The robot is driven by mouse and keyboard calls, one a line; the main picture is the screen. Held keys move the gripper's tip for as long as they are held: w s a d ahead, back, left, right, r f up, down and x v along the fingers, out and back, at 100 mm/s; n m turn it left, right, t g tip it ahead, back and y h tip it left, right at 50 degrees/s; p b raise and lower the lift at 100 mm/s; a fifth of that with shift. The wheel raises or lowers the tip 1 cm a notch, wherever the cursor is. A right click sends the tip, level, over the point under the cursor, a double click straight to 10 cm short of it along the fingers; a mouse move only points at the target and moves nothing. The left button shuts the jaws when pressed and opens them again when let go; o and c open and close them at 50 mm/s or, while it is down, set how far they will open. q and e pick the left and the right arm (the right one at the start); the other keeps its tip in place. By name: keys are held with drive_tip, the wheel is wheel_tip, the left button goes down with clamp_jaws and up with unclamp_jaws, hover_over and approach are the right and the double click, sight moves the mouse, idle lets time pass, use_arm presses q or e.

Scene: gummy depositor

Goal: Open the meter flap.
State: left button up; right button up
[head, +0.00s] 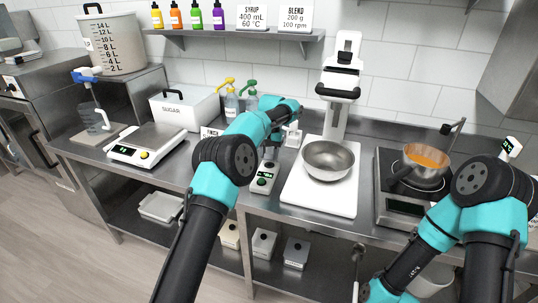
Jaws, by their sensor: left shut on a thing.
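My left gripper (270,152) reaches down to the meter's top end from behind my forearm. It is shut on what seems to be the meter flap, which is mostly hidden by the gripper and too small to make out. I cannot tell how far the flap is raised. My right arm bends down at the lower right, and its gripper is outside the picture.
A steel bowl (328,160) sits under a white stand mixer (342,75) right of the meter. A scale (146,145) and sugar box (185,107) are to the left, pump bottles (232,103) behind. A pan (424,166) of orange liquid rests on the hob at right.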

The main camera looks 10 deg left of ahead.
use_arm(q)
drive_tip(key=shift+w+g, duration=0.15)
drive_tip(key=shift+g, duration=0.15)
idle(0.5)
drive_tip(key=o, duration=0.9)
drive_tip(key=shift+r, duration=0.1)
